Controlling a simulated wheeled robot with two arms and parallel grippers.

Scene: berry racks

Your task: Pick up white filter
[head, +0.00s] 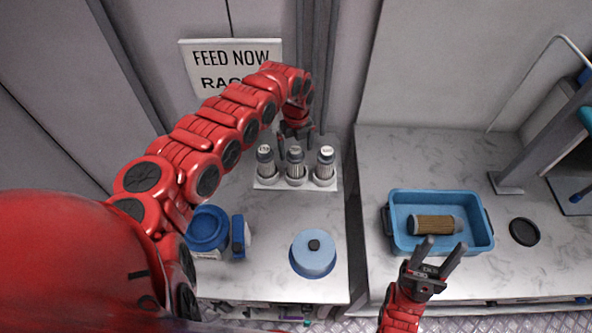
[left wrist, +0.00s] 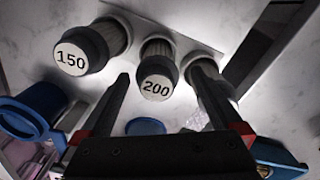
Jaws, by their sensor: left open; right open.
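Three upright filters with dark caps and pale, ribbed bodies stand in a row on a white holder (head: 258,185): a left filter (head: 266,166), a middle filter (head: 295,170) and a right filter (head: 325,167). In the left wrist view, one cap reads 150 (left wrist: 72,58) and the middle one reads 200 (left wrist: 155,88); the third is partly hidden behind a finger. My left gripper (head: 295,143) is open at the back of the row, its fingers either side of the middle filter in the left wrist view (left wrist: 166,75). Contact cannot be told. My right gripper (head: 444,245) is open and empty before the blue tray.
The blue tray (head: 398,245) on the right counter holds a brown filter (head: 433,224) lying on its side. A black disc (head: 524,231) lies beside it. A blue-lidded container (head: 208,228) and a round pale-blue object (head: 313,262) stand in front of the holder. A gap separates the counters.

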